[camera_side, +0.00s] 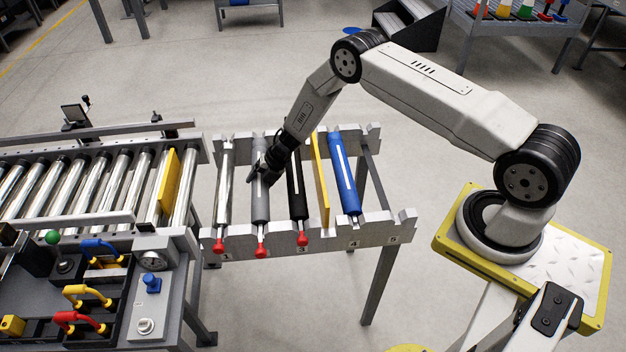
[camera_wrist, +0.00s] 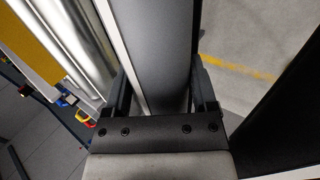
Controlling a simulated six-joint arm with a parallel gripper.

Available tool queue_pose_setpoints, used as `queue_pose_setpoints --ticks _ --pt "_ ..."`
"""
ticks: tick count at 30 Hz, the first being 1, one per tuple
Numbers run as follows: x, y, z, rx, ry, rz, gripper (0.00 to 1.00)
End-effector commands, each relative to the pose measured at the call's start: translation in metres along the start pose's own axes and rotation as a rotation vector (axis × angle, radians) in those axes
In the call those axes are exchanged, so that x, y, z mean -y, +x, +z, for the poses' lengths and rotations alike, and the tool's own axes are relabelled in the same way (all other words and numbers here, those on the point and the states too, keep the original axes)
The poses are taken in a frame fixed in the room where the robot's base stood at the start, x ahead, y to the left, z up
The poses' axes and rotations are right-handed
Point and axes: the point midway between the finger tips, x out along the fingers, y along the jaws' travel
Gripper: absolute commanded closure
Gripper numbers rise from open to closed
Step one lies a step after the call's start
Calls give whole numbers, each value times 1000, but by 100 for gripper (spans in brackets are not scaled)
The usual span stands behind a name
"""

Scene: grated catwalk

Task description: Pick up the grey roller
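The grey roller (camera_side: 260,201) lies in the second slot of a grey notched rack (camera_side: 386,228), with a red knob at its near end. It has a pale stripe along it. My gripper (camera_side: 268,172) is down at the upper-middle part of this roller. In the wrist view the grey roller (camera_wrist: 160,60) runs between the two fingers of my gripper (camera_wrist: 160,85), one on each side. The fingers are very close to its sides; whether they press on it is not clear. Both roller ends appear seated in the rack.
A shiny steel roller (camera_side: 224,190) lies to the left and a black roller (camera_side: 297,195) to the right. Then come a yellow divider (camera_side: 320,180) and a blue roller (camera_side: 345,178). The fifth slot is empty. A roller conveyor (camera_side: 85,190) stands at left.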

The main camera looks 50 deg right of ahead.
Motion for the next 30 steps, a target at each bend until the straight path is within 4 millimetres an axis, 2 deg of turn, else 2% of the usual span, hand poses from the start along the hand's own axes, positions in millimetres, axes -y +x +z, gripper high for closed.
queue_pose_setpoints --ticks 1,6,20,30 --pt "0 0 0 0 0 0 44" --pt "0 0 0 0 0 0 98" --pt "-3 -2 1 2 -1 3 100" --pt "-15 -21 2 2 -2 3 100"
